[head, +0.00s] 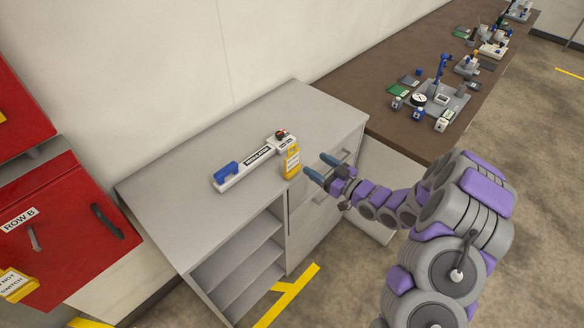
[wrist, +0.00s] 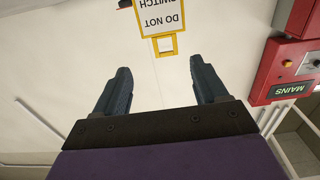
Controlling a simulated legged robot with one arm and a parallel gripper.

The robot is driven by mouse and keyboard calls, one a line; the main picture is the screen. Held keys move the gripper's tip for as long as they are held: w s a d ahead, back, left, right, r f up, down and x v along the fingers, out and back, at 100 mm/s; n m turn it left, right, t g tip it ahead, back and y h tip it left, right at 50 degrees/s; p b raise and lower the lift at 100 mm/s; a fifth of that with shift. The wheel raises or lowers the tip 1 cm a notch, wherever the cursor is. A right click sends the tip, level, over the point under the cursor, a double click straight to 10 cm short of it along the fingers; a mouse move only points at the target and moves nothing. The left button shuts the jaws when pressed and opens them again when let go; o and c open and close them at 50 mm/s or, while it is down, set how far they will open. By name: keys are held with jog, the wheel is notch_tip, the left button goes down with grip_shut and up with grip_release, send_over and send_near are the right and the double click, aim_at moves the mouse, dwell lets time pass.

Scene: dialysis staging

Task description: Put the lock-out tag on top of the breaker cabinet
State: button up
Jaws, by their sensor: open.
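A yellow lock-out tag (head: 291,161) with a white panel stands at the right front edge of a grey cabinet top. A tag reading DO NOT SWITCH (wrist: 160,17), with a yellow loop, appears upside down beyond my fingertips in the wrist view, partly cut off. My gripper (head: 317,169) is open and empty, just right of the tag and apart from it. Its two spread fingers (wrist: 163,75) show in the wrist view. A red cabinet marked ROW B (head: 70,230) is at left. A red box marked MAINS (wrist: 288,72) is at right in the wrist view.
A white tool with a blue handle (head: 254,162) lies beside the tag on the grey cabinet (head: 180,200). Another yellow tag (head: 17,285) hangs on the red cabinet. A brown bench (head: 385,75) holds several instruments. The grey top's left part is clear.

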aim_at(292, 161)
jog(key=b+x, duration=0.1)
jog(key=x, duration=0.8)
jog(key=shift+s+a+r+b, duration=0.2)
jog(key=shift+a+r+b, duration=0.05)
jog(key=shift+a+b, duration=0.15)
jog(key=shift+d, duration=0.1)
grip_shut()
dwell(0.4)
